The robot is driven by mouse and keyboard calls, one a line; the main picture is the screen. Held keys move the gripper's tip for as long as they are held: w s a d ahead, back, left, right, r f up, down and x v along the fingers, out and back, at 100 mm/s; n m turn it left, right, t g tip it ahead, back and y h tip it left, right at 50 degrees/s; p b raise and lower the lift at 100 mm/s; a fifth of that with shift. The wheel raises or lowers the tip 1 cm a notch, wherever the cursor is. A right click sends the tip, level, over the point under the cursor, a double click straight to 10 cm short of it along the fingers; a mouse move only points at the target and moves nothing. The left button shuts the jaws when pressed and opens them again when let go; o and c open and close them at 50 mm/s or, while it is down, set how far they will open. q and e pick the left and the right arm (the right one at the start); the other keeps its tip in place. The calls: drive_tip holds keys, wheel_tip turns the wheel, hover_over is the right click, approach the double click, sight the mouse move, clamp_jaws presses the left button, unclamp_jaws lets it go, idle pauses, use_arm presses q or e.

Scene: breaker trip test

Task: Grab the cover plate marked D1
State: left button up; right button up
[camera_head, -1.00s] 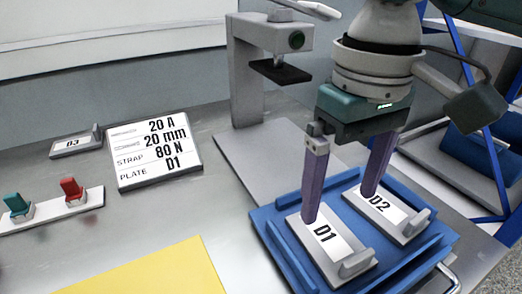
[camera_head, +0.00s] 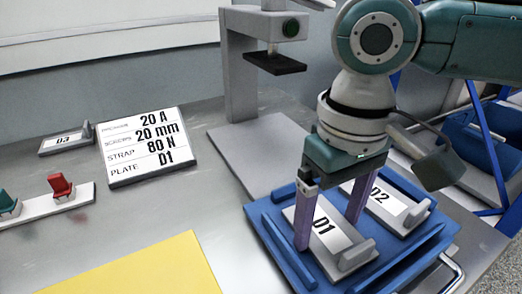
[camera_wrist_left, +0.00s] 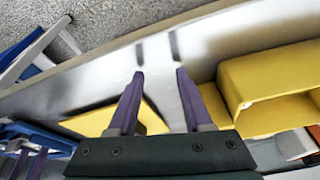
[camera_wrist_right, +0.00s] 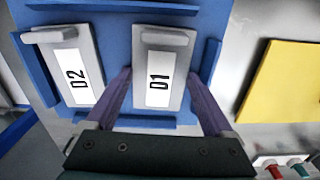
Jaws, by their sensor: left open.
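The cover plate marked D1 (camera_head: 336,244) is a grey plate with a white label and a raised grip block at its front end. It lies in the blue tray (camera_head: 278,252), beside the plate marked D2 (camera_head: 388,205). My right gripper (camera_head: 328,232) is open, fingers pointing down, with one finger on each side of D1. In the right wrist view, D1 (camera_wrist_right: 160,80) shows between the spread fingers (camera_wrist_right: 159,75), apart from its grip block at the far end. My left gripper (camera_wrist_left: 158,74) shows only in its own wrist view, open and empty.
A sign (camera_head: 145,145) reads 20 A, 20 mm, 80 N, plate D1. A grey press stand (camera_head: 240,85) stands behind the tray. A yellow mat (camera_head: 150,270) and a strip with red and teal switches (camera_head: 45,206) lie left.

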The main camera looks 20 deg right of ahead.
drive_tip(key=c, duration=0.6)
drive_tip(key=shift+o, duration=0.2)
